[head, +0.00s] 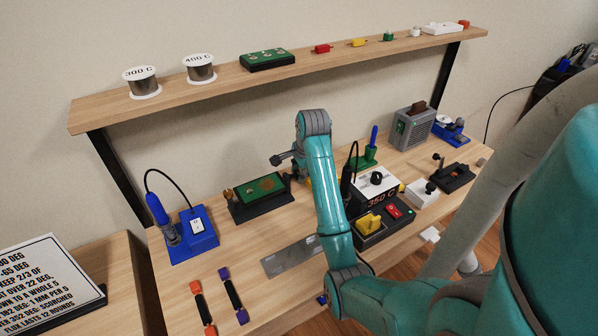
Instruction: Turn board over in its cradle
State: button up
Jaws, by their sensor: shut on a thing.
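The green board (262,187) with gold-coloured spots lies in its black cradle (263,211) on the bench, left of my arm. Its spotted face is up and looks slightly tilted. A brass-coloured knob (228,195) stands at the cradle's left end. The right end of the cradle lies close to my arm. My gripper (293,163) is beside and behind my forearm, near the board's right end. Its fingers are mostly hidden. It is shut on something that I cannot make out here.
A blue soldering station (191,238) stands left of the cradle. A white 350 C unit (376,186) and a black switch box (384,226) stand to the right. A grey plate (292,258) lies in front. A shelf (205,92) runs above.

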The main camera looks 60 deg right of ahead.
jog(key=shift+s+a+f+t+h, duration=0.15)
jog(key=shift+t+h, duration=0.15)
jog(key=shift+t, duration=0.25)
jog(key=shift+s+f+t+h, duration=0.1)
jog(key=shift+t+h, duration=0.2)
jog(key=shift+t, duration=0.25)
jog(key=shift+r+t+h, duration=0.1)
jog(key=shift+t+h, duration=0.4)
jog(key=shift+t, duration=0.2)
jog(key=o, duration=1.2)
jog(key=shift+c, duration=0.2)
jog(key=v, duration=1.2)
